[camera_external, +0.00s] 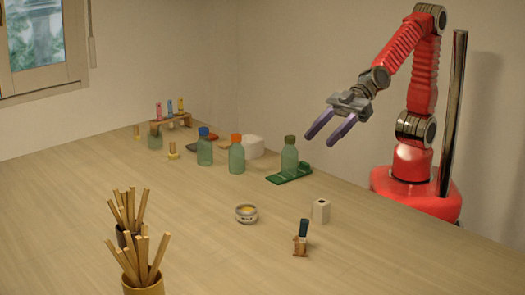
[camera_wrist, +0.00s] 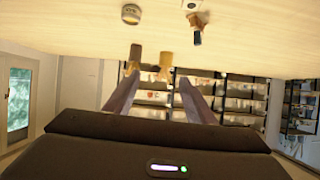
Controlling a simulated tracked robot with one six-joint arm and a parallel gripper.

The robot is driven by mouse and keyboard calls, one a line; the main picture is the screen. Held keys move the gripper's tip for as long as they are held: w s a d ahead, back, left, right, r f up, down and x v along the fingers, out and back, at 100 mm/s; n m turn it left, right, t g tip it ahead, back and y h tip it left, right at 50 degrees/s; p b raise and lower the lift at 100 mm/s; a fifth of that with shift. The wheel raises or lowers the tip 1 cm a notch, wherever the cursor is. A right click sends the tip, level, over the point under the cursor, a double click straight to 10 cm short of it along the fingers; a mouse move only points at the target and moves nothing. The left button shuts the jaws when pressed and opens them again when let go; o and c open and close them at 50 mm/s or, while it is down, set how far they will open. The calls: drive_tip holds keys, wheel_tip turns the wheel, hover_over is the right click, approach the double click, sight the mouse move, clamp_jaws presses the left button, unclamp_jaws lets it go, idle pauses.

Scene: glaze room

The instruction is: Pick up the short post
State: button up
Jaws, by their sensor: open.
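A small cream block with a dark hole in its top, which looks like the short post (camera_external: 320,211), stands upright on the table at the right, front of my arm. In the wrist view the short post (camera_wrist: 190,4) is cut off by the top edge. My gripper (camera_external: 321,137) is open and empty, high above the table and apart from the post. In the wrist view its two purple fingers (camera_wrist: 158,92) are spread, with nothing between them.
A small wooden stand holding a dark-topped piece (camera_external: 301,240) is close in front of the post. A round jar (camera_external: 246,214) is to its left. Bottles, including one on a green tray (camera_external: 289,175), stand farther back. Stick-filled cups (camera_external: 143,289) are at front left.

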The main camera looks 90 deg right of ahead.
drive_tip(key=s+a+f, duration=0.2)
drive_tip(key=a, duration=0.3)
approach(317, 212)
drive_tip(key=shift+n+y, duration=0.3)
drive_tip(key=shift+n, duration=0.1)
drive_tip(key=x, duration=0.4)
drive_tip(key=shift+w+f, duration=0.15)
drive_tip(key=shift+f, duration=0.2)
drive_tip(key=shift+x, duration=0.75)
drive_tip(key=shift+w+a, duration=0.1)
drive_tip(key=shift+x, duration=2.8)
drive_tip(key=shift+c, duration=0.5)
drive_tip(key=c, duration=1.1)
